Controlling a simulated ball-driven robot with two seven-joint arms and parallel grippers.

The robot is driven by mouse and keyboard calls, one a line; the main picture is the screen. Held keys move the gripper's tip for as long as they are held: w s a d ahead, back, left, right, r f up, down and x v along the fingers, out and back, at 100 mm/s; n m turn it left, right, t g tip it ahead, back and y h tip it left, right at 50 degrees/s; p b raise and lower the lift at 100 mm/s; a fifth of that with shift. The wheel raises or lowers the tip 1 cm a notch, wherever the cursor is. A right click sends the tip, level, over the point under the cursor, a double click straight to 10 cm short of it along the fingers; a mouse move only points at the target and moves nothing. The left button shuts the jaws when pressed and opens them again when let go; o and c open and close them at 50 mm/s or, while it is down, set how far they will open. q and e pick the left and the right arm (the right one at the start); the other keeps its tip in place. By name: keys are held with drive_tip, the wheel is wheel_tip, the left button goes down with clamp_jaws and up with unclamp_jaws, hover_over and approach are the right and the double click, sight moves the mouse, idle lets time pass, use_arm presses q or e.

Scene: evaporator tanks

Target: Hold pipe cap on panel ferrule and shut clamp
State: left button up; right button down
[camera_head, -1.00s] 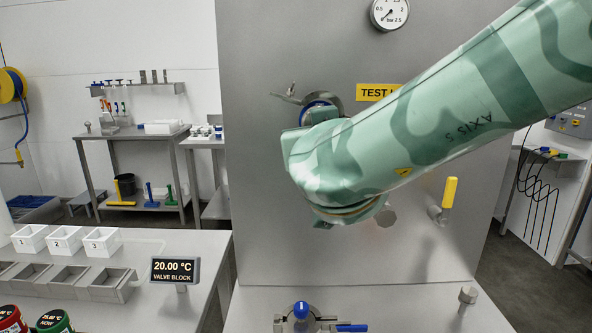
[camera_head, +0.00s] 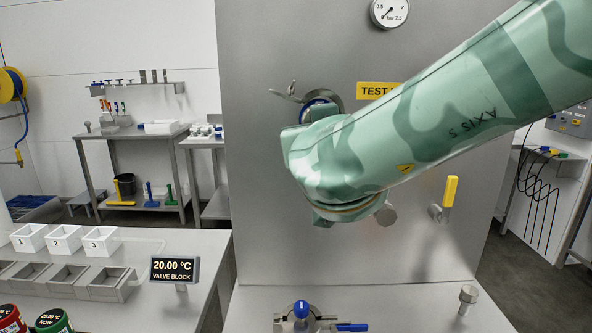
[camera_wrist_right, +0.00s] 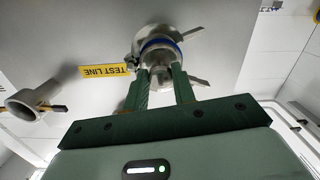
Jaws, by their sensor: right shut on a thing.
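In the right wrist view, my right gripper (camera_wrist_right: 163,78) is shut on the pipe cap (camera_wrist_right: 162,58), a grey piece with a blue ring. The cap is up against the panel at the ferrule; the ferrule itself is mostly hidden behind it, so I cannot tell how it seats. The clamp (camera_wrist_right: 189,32) is around or beside this spot, its metal arms sticking out. In the head view, the clamp (camera_head: 287,95) and the blue ring (camera_head: 318,103) show just past my right arm, which hides the right gripper. My left gripper is in neither view.
The upright grey panel (camera_head: 260,200) carries a yellow TEST LINE label (camera_head: 373,91), a gauge (camera_head: 390,12) and a yellow-handled valve (camera_head: 449,192). Below, another fitting with a blue knob (camera_head: 301,309) sits on the ledge. A temperature display (camera_head: 175,270) stands left.

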drive_tip(key=shift+w, duration=0.25)
idle(0.4)
drive_tip(key=shift+w, duration=0.3)
drive_tip(key=shift+w, duration=0.3)
drive_tip(key=shift+s+b, duration=0.25)
drive_tip(key=shift+b, duration=0.05)
idle(1.0)
